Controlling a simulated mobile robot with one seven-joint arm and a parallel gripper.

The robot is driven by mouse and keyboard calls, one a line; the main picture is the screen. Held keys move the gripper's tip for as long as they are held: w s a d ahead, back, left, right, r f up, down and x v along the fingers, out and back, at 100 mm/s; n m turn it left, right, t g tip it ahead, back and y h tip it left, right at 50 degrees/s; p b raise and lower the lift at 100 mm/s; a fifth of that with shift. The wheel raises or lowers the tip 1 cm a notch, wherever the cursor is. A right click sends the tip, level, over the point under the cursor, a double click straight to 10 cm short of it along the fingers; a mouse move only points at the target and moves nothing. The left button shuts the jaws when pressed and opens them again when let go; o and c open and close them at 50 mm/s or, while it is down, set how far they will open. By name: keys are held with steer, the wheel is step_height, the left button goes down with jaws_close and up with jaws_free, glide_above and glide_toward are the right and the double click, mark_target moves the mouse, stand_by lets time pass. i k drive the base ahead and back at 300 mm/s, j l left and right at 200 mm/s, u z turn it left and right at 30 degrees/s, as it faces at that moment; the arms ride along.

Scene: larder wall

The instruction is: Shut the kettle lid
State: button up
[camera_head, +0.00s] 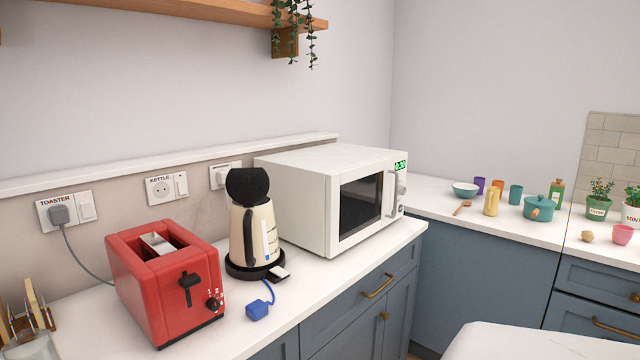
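The kettle (266,232) has a cream body with a black handle on its near side. It stands upright on a round black base (238,268) on the counter, between the red toaster and the white microwave. Its black lid (248,185) is raised and stands up above the body, so the lid is open. My gripper is not in view.
The red toaster (165,280) is close on the left, the white microwave (330,195) close on the right. A blue plug (258,309) on a blue cord lies in front. A wooden shelf (200,12) with a hanging plant is above. A white surface (540,342) fills the lower right.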

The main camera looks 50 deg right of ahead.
mark_target(248, 187)
steer(key=z, duration=1.15)
steer(key=i+j+z, duration=0.25)
steer(key=z, duration=0.15)
steer(key=i+j+z, duration=0.25)
steer(key=z, duration=0.15)
steer(key=j, duration=0.1)
